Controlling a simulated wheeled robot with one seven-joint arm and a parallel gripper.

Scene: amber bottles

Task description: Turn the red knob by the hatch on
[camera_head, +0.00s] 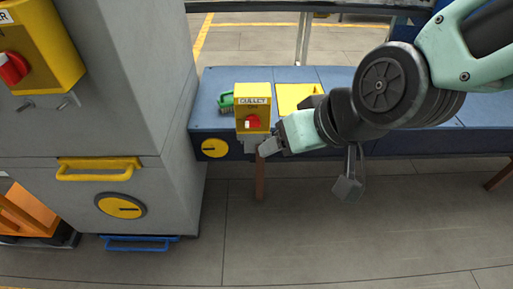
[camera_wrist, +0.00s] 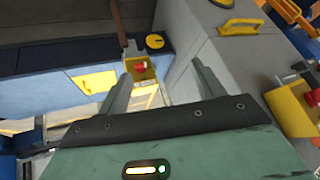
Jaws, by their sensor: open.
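A red knob (camera_head: 253,121) sits on the front of a small yellow box (camera_head: 252,102) labelled "GULLET", at the blue bench. A white mark shows on the knob's left side, and faint lettering is above it. In the wrist view the knob (camera_wrist: 141,66) and its box lie ahead, between my fingers. My gripper (camera_head: 308,168) is open and empty, in front of and to the right of the box in the head view. Its fingers (camera_wrist: 162,78) look apart from the knob. A yellow square panel (camera_head: 297,97), perhaps the hatch, is on the bench top beside the box.
A second red knob (camera_head: 12,68) on a larger yellow box is on the grey cabinet (camera_head: 130,60) at left. The cabinet has a yellow handle (camera_head: 98,168). A green object (camera_head: 226,101) lies on the bench (camera_head: 345,82). Floor in front is clear.

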